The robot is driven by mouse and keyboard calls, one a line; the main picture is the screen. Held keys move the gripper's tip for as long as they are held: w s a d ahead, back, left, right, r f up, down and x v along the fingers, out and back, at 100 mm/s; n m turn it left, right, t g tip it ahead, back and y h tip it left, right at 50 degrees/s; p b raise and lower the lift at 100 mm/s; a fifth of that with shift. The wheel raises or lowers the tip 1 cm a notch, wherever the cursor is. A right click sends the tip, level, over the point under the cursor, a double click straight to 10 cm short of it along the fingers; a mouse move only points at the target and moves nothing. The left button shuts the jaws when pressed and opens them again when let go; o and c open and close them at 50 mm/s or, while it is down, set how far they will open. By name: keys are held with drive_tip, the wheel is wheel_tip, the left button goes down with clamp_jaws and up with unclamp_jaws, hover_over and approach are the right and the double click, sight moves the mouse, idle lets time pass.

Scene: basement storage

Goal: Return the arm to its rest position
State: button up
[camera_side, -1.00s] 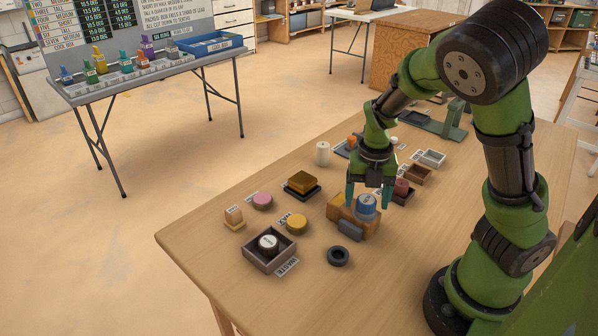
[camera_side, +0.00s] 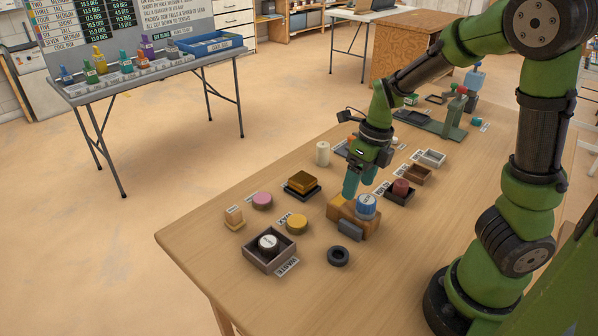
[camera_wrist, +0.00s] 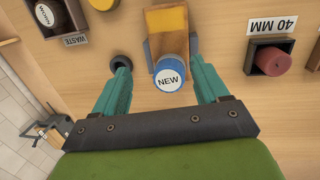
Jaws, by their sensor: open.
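My green arm reaches over the wooden table, and my gripper (camera_side: 360,182) with teal fingers is just above and left of a wooden block (camera_side: 343,213) in the side view. A blue-sided cylinder (camera_side: 366,206) stands at that block, and its white top reads NEW in the wrist view (camera_wrist: 168,80). In the wrist view my gripper (camera_wrist: 158,82) is open, its fingers apart with nothing held between them. The blue cylinder appears between the fingers there, but the side view shows it apart from them.
A waste tray (camera_side: 254,259) with a black, white-topped cylinder, a black ring (camera_side: 338,256), a yellow disc (camera_side: 296,224) and a pink disc (camera_side: 262,200) lie on the near left. A red cylinder (camera_side: 401,186) sits in a dark tray. A green stand (camera_side: 447,125) is farther back.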

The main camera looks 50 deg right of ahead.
drive_tip(key=s+a+r+n+t, duration=0.3)
drive_tip(key=r+n, duration=0.4)
drive_tip(key=n, duration=0.8)
drive_tip(key=s+a+r+n+t, duration=0.3)
drive_tip(key=a+r+n, duration=0.2)
drive_tip(key=n, duration=1.1)
wheel_tip(320, 180, up, 2)
drive_tip(key=shift+s+a+n, duration=0.3)
drive_tip(key=shift+s, duration=0.1)
